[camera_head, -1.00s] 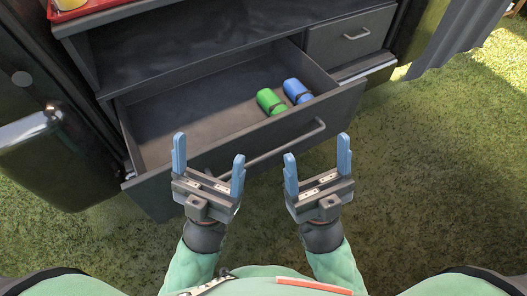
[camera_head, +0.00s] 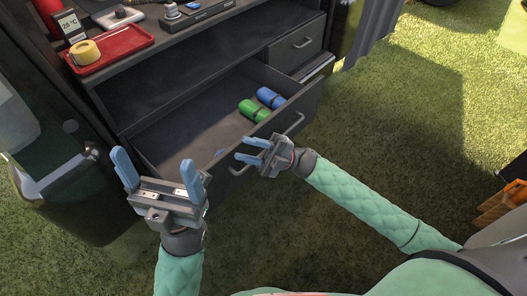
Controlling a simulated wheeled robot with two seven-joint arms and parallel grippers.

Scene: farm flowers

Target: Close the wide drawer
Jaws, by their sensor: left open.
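The wide drawer (camera_head: 306,107) is pulled out from the dark cabinet, its long handle (camera_head: 297,124) on the front. A green roll (camera_head: 254,110) and a blue roll (camera_head: 270,97) lie inside toward its right end. My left gripper (camera_head: 155,172) is open and empty, in front of the drawer's left part, fingers pointing up. My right gripper (camera_head: 247,150) is turned sideways at the drawer front near the handle, fingers pointing left and apart, with nothing between them. It hides part of the front and handle; I cannot tell whether it touches them.
A smaller drawer (camera_head: 298,43) at the right is shut. A red tray (camera_head: 113,47) with a yellow tape roll (camera_head: 86,52) sits on the cabinet top. Grass (camera_head: 400,125) lies open at right. An orange crate (camera_head: 503,204) stands at the right edge.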

